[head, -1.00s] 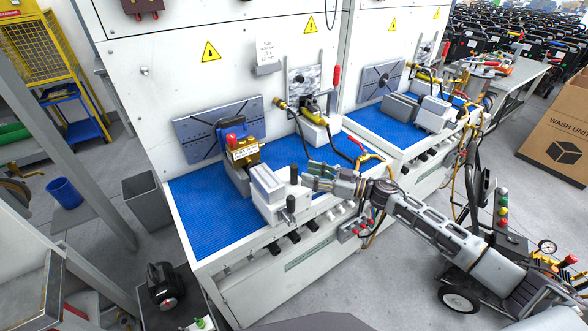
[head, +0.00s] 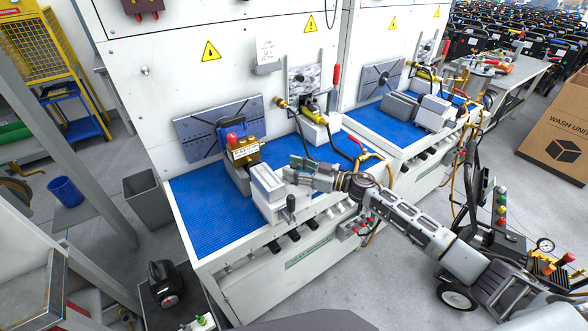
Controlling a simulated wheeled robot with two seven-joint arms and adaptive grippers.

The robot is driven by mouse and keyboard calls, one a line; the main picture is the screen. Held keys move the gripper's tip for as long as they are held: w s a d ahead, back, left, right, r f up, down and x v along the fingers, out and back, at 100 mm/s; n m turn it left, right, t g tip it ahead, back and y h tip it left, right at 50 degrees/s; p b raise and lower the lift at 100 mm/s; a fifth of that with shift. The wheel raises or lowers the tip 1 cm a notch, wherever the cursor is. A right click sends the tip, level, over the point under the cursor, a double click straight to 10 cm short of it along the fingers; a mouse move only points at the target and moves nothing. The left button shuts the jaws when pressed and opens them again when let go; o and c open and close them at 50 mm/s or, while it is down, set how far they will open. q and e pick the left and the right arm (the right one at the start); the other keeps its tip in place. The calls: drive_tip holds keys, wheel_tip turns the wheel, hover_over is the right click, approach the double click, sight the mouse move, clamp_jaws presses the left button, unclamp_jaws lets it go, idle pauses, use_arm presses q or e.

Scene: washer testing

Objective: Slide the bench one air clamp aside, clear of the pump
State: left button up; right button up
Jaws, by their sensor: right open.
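The pump (head: 246,150), a brass body with a red knob and a white label, sits on bench one's blue mat (head: 207,215) in front of a dark slotted plate. The air clamp (head: 266,186), a pale grey block on a white base with a black handle, stands just in front of the pump, very close to it; I cannot tell if they touch. My right gripper (head: 289,169) is open at the clamp's right side, with its fingertips by the block's upper edge. Contact is unclear. My left gripper is not in view.
A white block with a yellow-and-black fitting (head: 316,128) and hoses stands behind my right gripper. Knobs line the bench's front edge. The mat left of the clamp is clear. A second bench (head: 398,125) with similar fixtures stands to the right.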

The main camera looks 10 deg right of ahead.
clamp_jaws()
idle(0.3)
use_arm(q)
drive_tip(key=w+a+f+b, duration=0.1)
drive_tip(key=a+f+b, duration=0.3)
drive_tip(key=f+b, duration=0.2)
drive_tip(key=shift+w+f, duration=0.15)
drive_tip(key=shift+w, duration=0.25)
use_arm(e)
drive_tip(key=w+d, duration=0.4)
drive_tip(key=d, duration=0.7)
drive_tip(key=w+d, duration=0.5)
drive_tip(key=d, duration=0.7)
drive_tip(key=shift+w+d+r, duration=0.15)
drive_tip(key=shift+w+d, duration=0.1)
drive_tip(key=shift+w, duration=0.05)
